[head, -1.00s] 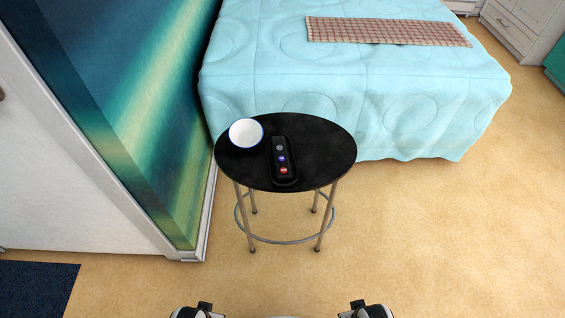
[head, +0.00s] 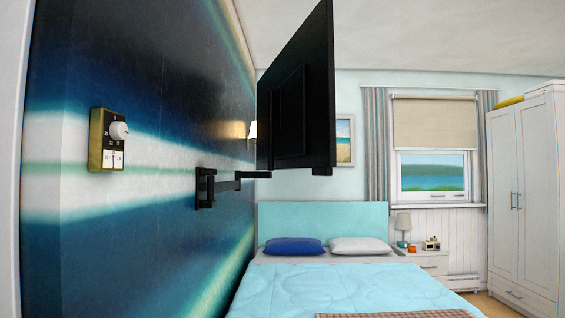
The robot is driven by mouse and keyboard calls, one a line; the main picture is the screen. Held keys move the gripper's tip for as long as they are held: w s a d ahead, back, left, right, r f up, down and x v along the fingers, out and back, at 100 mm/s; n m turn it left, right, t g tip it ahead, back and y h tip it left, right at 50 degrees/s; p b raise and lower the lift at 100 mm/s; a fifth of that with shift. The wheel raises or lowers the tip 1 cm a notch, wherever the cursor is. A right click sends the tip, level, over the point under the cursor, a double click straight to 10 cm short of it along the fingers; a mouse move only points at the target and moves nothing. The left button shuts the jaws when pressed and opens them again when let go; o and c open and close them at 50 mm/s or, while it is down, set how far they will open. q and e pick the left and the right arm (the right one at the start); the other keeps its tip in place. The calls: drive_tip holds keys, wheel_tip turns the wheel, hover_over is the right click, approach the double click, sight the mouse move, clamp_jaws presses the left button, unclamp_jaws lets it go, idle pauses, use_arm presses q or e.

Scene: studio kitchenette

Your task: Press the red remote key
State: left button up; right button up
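The remote with the red key is not in the head view now, and neither is the small black table it lay on. Neither of my grippers shows in this view. The view looks across the room at a black flat screen (head: 305,95), seen from its side and back. It is held off the left wall by a black wall arm (head: 235,180).
A bed (head: 345,290) with a light blue cover fills the lower middle. A brass-framed wall control (head: 108,140) with a white dial is on the left wall. A white wardrobe (head: 525,190) stands right, and a nightstand (head: 425,262) with a lamp is beside the bed.

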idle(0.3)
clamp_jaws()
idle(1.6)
